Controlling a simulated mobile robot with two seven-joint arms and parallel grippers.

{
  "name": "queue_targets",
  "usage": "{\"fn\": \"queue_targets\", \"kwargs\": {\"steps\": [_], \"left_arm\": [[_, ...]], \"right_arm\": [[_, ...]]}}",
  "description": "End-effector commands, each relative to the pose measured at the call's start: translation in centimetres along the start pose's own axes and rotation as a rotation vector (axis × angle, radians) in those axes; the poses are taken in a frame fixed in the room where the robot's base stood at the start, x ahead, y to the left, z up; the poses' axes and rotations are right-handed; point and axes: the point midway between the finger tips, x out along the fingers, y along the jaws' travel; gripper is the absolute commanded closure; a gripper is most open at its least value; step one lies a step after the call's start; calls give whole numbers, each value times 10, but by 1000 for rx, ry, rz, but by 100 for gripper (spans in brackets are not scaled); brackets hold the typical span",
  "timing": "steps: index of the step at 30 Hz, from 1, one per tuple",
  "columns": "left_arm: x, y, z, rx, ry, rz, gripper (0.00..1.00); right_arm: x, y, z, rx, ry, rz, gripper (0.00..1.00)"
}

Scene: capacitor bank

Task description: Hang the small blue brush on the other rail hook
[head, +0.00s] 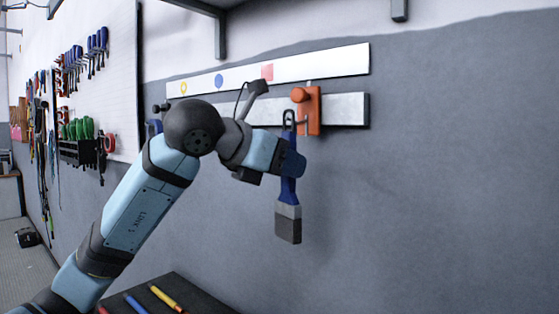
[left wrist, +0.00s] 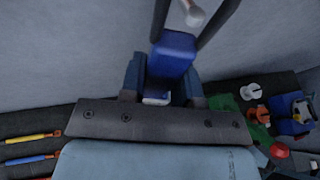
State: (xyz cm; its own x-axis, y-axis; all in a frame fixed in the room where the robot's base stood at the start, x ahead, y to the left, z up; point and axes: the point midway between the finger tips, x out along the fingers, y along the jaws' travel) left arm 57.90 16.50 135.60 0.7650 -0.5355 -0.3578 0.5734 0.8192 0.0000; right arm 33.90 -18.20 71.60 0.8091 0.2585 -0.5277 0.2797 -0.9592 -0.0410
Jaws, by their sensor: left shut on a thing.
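My left gripper (head: 290,163) is shut on the handle of a blue brush (head: 289,192) in front of the wall. The brush hangs upright, with a grey ferrule, dark bristles down and a dark loop at its top. The loop is level with an orange hook block (head: 312,112) on the metal rail (head: 344,108). In the left wrist view, the blue handle (left wrist: 173,54) is between my fingers (left wrist: 163,88), and a pale peg tip (left wrist: 191,12) shows between the sides of the loop. I cannot tell whether the loop is around the peg. My right gripper is out of view.
A white strip (head: 322,65) with a yellow mark, blue circle and red square runs above the rail. Something blue (head: 153,127) at the rail's left end is mostly hidden by my arm. A dark surface with colored tools (head: 165,297) is below. The wall right of the brush is clear.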

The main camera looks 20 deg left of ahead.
Motion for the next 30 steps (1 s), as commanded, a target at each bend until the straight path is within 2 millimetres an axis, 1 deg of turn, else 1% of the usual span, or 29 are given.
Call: {"fn": "queue_targets", "kwargs": {"steps": [6, 9, 15, 30], "left_arm": [[12, 3, 5, -1, 0, 0, 93], [18, 4, 1, -1, 0, 0, 93], [25, 6, -2, 0, -1, 0, 93], [27, 6, -1, 0, -1, 0, 93]], "right_arm": [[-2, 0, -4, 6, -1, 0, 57], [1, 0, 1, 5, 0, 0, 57], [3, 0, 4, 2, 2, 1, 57], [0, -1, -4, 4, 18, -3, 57]]}}
